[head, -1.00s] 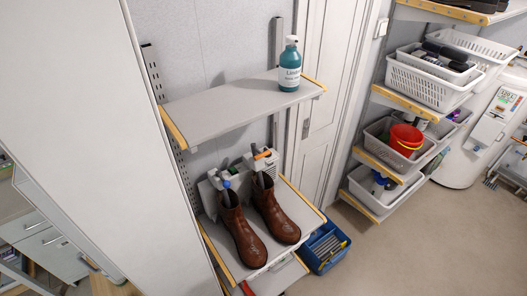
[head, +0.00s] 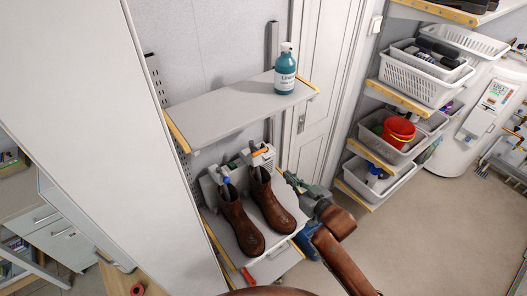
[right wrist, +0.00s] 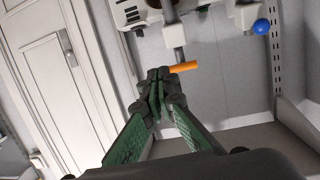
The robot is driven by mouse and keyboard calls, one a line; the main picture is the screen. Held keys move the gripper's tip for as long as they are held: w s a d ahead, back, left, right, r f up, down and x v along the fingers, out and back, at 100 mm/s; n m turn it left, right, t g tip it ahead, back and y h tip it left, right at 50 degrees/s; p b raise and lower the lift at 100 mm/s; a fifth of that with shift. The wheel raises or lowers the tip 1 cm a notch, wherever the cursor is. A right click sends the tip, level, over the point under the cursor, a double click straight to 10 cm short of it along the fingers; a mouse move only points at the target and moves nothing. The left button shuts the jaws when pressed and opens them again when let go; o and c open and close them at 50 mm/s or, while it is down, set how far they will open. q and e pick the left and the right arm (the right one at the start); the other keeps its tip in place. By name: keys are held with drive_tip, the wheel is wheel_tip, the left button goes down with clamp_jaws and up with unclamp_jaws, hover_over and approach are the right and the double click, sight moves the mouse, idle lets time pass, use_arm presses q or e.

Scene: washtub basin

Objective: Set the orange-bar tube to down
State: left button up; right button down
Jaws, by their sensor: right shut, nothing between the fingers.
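The boot dryer (head: 210,188) stands at the back of the lower shelf, with two brown boots in front of it on its tubes. The orange-bar tube carries an orange bar (head: 261,152) near its top and goes into the right boot (head: 271,200). The other tube has a blue knob (head: 226,181) by the left boot (head: 240,222). My right gripper (head: 289,176) is right of the right boot. In the right wrist view its shut, empty fingertips (right wrist: 158,78) are just left of the orange bar (right wrist: 184,67); contact is unclear. My left gripper is out of view.
An upper shelf (head: 225,112) with a teal bottle (head: 285,70) overhangs the dryer. A tall white panel (head: 90,110) stands left. A blue bin (head: 309,244) is partly behind my right arm. Shelves with white baskets (head: 410,82) stand right, beyond open floor.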

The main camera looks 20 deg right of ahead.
drive_tip(key=w+a+r+n+t+y, duration=0.1)
drive_tip(key=w+a+r+y, duration=0.15)
drive_tip(key=r, duration=0.55)
drive_tip(key=p, duration=0.2)
hover_over(264, 151)
drive_tip(key=s, duration=0.4)
drive_tip(key=f, duration=0.2)
drive_tip(key=w+a+f+p, duration=0.1)
drive_tip(key=shift+f+h, duration=0.25)
drive_tip(key=shift+f, duration=0.05)
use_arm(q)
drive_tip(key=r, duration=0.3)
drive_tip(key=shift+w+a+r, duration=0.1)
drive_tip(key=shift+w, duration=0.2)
use_arm(e)
drive_tip(key=shift+w+f, duration=0.15)
drive_tip(key=shift+f, duration=0.45)
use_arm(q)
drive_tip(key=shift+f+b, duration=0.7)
use_arm(e)
drive_tip(key=f, duration=0.2)
drive_tip(key=s+f, duration=0.1)
drive_tip(key=f, duration=0.1)
drive_tip(key=shift+s+d, duration=0.1)
drive_tip(key=shift+d, duration=0.15)
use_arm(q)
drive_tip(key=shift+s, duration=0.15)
